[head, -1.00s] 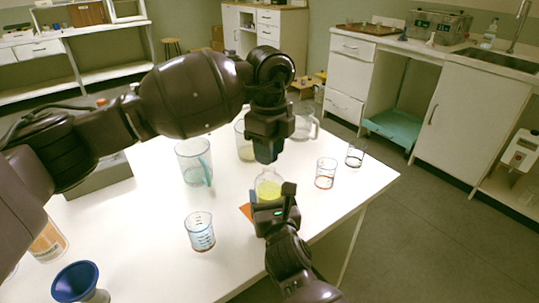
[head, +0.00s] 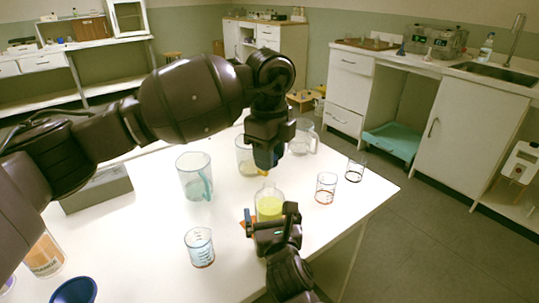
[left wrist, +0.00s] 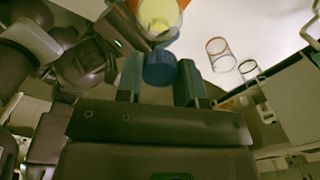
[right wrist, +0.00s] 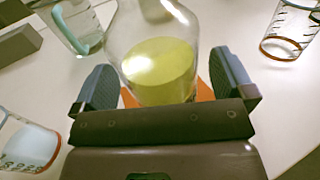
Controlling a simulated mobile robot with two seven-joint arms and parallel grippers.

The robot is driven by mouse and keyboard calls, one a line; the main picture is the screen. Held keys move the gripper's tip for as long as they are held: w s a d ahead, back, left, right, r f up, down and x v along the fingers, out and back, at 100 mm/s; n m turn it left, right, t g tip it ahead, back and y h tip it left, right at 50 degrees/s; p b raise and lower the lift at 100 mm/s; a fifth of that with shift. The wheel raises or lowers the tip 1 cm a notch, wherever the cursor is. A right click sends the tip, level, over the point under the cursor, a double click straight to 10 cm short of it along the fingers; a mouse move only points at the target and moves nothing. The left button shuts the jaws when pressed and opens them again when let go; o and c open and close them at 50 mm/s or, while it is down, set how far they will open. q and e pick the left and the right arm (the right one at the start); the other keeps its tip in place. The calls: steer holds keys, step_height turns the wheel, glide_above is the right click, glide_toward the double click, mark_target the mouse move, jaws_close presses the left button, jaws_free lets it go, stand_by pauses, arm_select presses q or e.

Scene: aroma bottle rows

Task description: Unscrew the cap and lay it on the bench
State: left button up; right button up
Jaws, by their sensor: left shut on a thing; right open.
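The blue cap (left wrist: 159,68) is between the fingers of my left gripper (left wrist: 160,82), which is shut on it. In the head view my left gripper (head: 264,160) is above the clear round bottle (head: 269,205), with the cap off the bottle's neck. The bottle holds yellow-green liquid and stands upright on an orange mat (right wrist: 206,92) on the white bench (head: 150,245). My right gripper (right wrist: 165,82) is open, with its fingers on either side of the bottle's lower part. The bottle's mouth is out of the right wrist view.
A graduated beaker (head: 200,250) stands left of the bottle, a teal-handled jug (head: 193,180) behind it. Two small beakers (head: 326,190) (head: 356,168) stand to the right. A blue funnel (head: 75,291) is at front left. Bare bench lies at front left.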

arm_select(q)
steer(key=shift+t, duration=0.4)
steer(key=r, duration=0.2)
steer(key=r+p, duration=0.1)
steer(key=r, duration=0.1)
steer(key=s+r, duration=0.1)
steer(key=r, duration=0.1)
steer(key=shift+r+p, duration=0.15)
steer(key=shift+p, duration=0.25)
arm_select(e)
steer(key=v, duration=0.9)
steer(key=shift+s+r, duration=0.15)
steer(key=shift+s, duration=0.2)
arm_select(q)
steer(key=shift+r, duration=0.2)
arm_select(e)
steer(key=shift+v, duration=0.8)
steer(key=shift+d, duration=0.1)
